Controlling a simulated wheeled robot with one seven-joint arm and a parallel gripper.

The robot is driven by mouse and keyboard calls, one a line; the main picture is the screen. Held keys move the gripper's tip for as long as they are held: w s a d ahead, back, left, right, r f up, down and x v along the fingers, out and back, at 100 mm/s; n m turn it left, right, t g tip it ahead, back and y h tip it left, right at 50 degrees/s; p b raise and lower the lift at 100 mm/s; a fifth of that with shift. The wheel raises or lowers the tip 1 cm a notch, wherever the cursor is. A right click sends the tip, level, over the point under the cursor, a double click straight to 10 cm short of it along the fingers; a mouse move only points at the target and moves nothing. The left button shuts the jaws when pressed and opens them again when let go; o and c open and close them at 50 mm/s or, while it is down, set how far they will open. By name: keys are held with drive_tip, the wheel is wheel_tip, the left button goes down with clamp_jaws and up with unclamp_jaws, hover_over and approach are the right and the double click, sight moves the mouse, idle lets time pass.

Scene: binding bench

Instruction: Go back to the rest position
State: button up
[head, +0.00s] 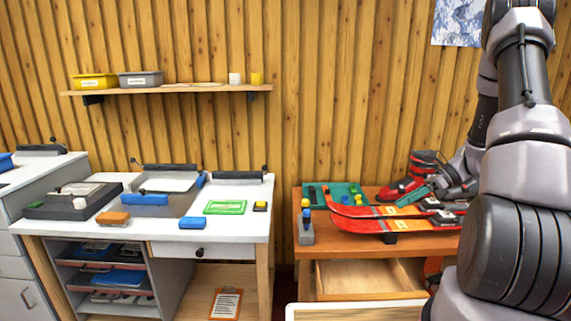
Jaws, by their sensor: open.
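My arm fills the right side of the head view. My gripper (418,196) is partly hidden behind my own arm links, low over the right wooden bench (328,245). It is open, and I see nothing held in it. It is close to a pair of red and orange skis (365,224) with dark bindings, lying across the bench. A red and black boot (396,188) is just behind the gripper. Whether the gripper touches either is too small to tell.
A green tray (345,192) and a grey block with blue knobs (306,228) are on the bench's left. An open drawer (365,278) juts out below. A white table (225,228) with clamps and pads stands left; a shelf (170,90) hangs above.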

drive_tip(key=s+a+r+n+h, duration=0.25)
drive_tip(key=a+r+n, duration=0.2)
drive_tip(key=r, duration=0.45)
drive_tip(key=s+a+r+n+h, duration=0.25)
drive_tip(key=s+r+n, duration=0.2)
drive_tip(key=r, duration=0.45)
drive_tip(key=s+a+r+n+t+h, duration=0.3)
drive_tip(key=s+r+n+t, duration=0.3)
drive_tip(key=s+r+n, duration=0.4)
drive_tip(key=shift+s+a+r+n+t+h, duration=0.3)
drive_tip(key=shift+s+a+r+n+h, duration=0.15)
drive_tip(key=shift+s+r, duration=0.95)
